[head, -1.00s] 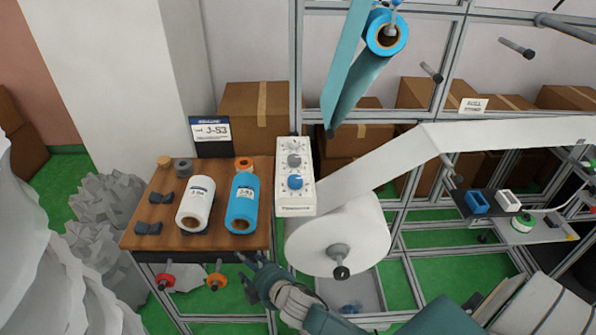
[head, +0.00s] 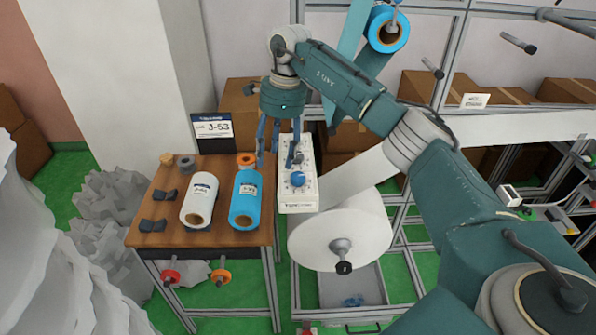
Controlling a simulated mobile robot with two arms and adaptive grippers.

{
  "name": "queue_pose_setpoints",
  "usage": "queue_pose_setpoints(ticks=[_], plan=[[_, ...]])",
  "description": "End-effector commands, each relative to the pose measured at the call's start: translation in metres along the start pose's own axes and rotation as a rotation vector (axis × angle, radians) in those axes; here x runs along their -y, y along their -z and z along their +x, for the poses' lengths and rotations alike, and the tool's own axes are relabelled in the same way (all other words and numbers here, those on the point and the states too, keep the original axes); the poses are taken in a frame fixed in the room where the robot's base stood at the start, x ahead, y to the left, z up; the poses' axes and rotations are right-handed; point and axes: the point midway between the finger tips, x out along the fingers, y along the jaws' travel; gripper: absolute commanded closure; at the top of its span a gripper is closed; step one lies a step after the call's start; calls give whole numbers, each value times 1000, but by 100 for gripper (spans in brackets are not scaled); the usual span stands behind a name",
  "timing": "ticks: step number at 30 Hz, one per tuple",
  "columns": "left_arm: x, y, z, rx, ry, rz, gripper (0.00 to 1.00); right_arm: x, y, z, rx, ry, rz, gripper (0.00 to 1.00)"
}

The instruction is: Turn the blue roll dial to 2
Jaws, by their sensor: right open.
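The white control box (head: 300,203) is fixed to the frame post, right of the wooden table. Its blue roll dial (head: 298,179) shows on the lower part of the panel; its pointer setting is too small to read. A grey dial (head: 296,157) above it is partly hidden by my gripper. My right gripper (head: 277,160) points down with its fingers spread and empty. One finger hangs in front of the panel near the grey dial, the other left of the box. Whether it touches the panel I cannot tell. My left gripper is out of view.
The wooden table (head: 150,240) holds a white roll (head: 199,203), a blue roll (head: 244,205) and small parts. A large white roll (head: 320,243) hangs right of the box. A blue film roll (head: 387,35) hangs above. A J-53 sign (head: 212,126) stands behind.

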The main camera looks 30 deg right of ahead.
Motion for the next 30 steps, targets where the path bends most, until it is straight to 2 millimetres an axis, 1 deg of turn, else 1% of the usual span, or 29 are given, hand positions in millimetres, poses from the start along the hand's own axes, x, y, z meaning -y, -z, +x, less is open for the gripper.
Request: queue_pose_setpoints(ticks=[1,3,6,8,11,21,25,30], plan=[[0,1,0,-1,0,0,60,6,18,-15,-53,13,12,49],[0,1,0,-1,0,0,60,9,37,-29,-111,20,23,49],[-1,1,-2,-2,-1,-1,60,10,51,-37,-151,22,34,49],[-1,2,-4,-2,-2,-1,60,10,55,-34,-160,22,36,49],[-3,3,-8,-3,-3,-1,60,10,57,-22,-162,19,36,49],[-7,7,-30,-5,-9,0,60,10,66,40,-158,19,36,49],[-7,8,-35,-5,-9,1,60,11,67,56,-156,19,36,49],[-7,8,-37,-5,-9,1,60,12,68,66,-155,22,34,49]])
